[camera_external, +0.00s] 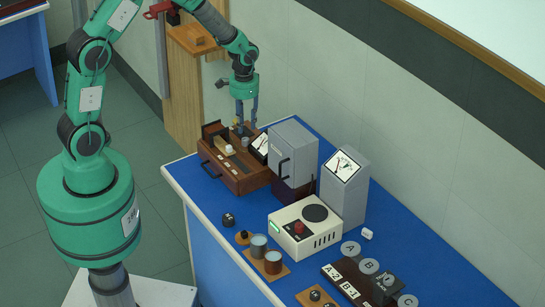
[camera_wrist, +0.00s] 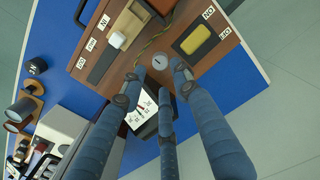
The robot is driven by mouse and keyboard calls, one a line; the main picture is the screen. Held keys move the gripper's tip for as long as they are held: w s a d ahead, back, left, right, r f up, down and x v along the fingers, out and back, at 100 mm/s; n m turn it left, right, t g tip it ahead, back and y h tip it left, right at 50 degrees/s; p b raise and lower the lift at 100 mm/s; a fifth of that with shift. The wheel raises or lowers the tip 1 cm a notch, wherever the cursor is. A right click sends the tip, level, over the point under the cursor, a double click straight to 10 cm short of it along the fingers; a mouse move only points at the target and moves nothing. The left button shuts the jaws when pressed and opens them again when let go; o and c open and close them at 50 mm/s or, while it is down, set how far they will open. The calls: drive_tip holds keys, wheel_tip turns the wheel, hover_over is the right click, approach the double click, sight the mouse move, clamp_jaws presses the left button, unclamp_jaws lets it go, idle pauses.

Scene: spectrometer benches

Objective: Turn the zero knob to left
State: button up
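The likely zero knob is a small grey round disc with a line mark (camera_wrist: 160,61) on top of a brown wooden instrument box (camera_wrist: 225,60), beside its dial meter (camera_wrist: 137,108). I cannot read a label on the knob. In the outside view the box (camera_external: 242,182) sits at the far left end of the blue bench, its meter (camera_external: 260,145) at the right. My gripper (camera_external: 246,122) points down over the box. In the wrist view its three fingers (camera_wrist: 157,82) are spread, with nothing held between them. The knob shows just beyond the fingertips; contact is not visible.
On the box are a white slider (camera_wrist: 118,40) and a yellow switch (camera_wrist: 197,39). A grey cabinet (camera_external: 292,155) stands close to the box's right. A grey meter tower (camera_external: 344,190) and a cream device (camera_external: 305,230) are further right. Open bench (camera_external: 210,195) lies in front.

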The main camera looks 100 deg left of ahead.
sight(245, 139)
wheel_tip(245, 139, up, 8)
drive_tip(key=w+d+r+m+t+b, duration=0.1)
drive_tip(key=d+r+b, duration=0.1)
drive_tip(key=d+r, duration=0.3)
drive_tip(key=w+d+r+m+t+y+b, duration=0.1)
drive_tip(key=d+r, duration=0.5)
drive_tip(key=d, duration=0.8)
drive_tip(key=shift+w+r+m+b, duration=0.3)
drive_tip(key=shift+w+m+b, duration=0.2)
drive_tip(key=shift+w+b, duration=0.15)
drive_tip(key=shift+d, duration=0.1)
drive_tip(key=s+d+r+m+t, duration=0.1)
drive_tip(key=s+d+r, duration=0.2)
drive_tip(key=s+d, duration=0.2)
drive_tip(key=s+d+r+m+t+b, duration=0.1)
drive_tip(key=s+d, duration=0.4)
drive_tip(key=d, duration=0.6)
drive_tip(key=s+d+r+m+t+h+b, duration=0.1)
drive_tip(key=s+d+r, duration=0.3)
drive_tip(key=d, duration=0.4)
drive_tip(key=shift+s+d+r+m+t, duration=0.25)
drive_tip(key=shift+s+r+m, duration=0.2)
drive_tip(key=shift+m, duration=0.45)
